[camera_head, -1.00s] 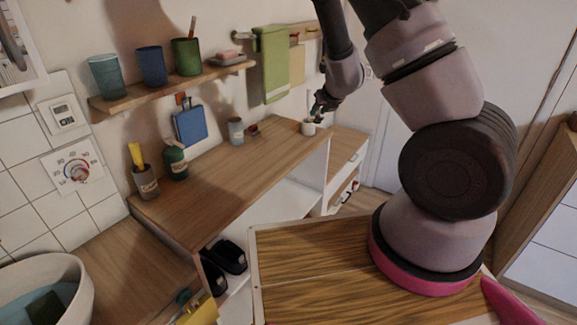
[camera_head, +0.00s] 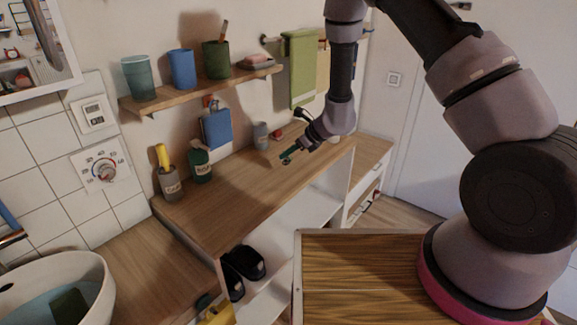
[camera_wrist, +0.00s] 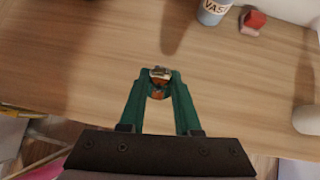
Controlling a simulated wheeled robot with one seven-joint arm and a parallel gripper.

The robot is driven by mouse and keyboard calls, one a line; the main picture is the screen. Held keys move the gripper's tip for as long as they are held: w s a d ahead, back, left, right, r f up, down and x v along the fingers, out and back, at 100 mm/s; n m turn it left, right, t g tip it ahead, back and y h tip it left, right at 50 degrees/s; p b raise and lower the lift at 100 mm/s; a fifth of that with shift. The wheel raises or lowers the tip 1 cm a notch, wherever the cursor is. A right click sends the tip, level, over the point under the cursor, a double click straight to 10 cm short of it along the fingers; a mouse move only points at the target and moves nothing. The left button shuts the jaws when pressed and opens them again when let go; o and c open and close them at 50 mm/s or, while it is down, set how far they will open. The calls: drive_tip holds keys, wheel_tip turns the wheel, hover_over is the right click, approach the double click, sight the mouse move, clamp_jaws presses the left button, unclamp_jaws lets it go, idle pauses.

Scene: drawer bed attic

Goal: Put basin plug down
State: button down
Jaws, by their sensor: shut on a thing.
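My gripper (camera_head: 291,156) is over the wooden counter (camera_head: 225,200) in the head view, pointing down and left. In the wrist view its green fingers (camera_wrist: 158,82) are shut on a small silver and orange-brown thing, which I take to be the basin plug (camera_wrist: 159,73). The fingers hide part of it. In the head view it is too small to make out. The wooden counter top (camera_wrist: 85,60) lies beneath the fingertips. I cannot tell whether the plug touches it.
A grey jar (camera_wrist: 213,10) and a red object (camera_wrist: 252,20) stand beyond the gripper. A white cup (camera_wrist: 306,119) stands to the right. Two labelled containers, one grey (camera_head: 171,183) and one green (camera_head: 200,166), stand at the counter's left end. The counter around the fingertips is clear.

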sight(289, 163)
drive_tip(key=shift+f, duration=2.35)
drive_tip(key=shift+f, duration=0.15)
drive_tip(key=c, duration=0.6)
unclamp_jaws()
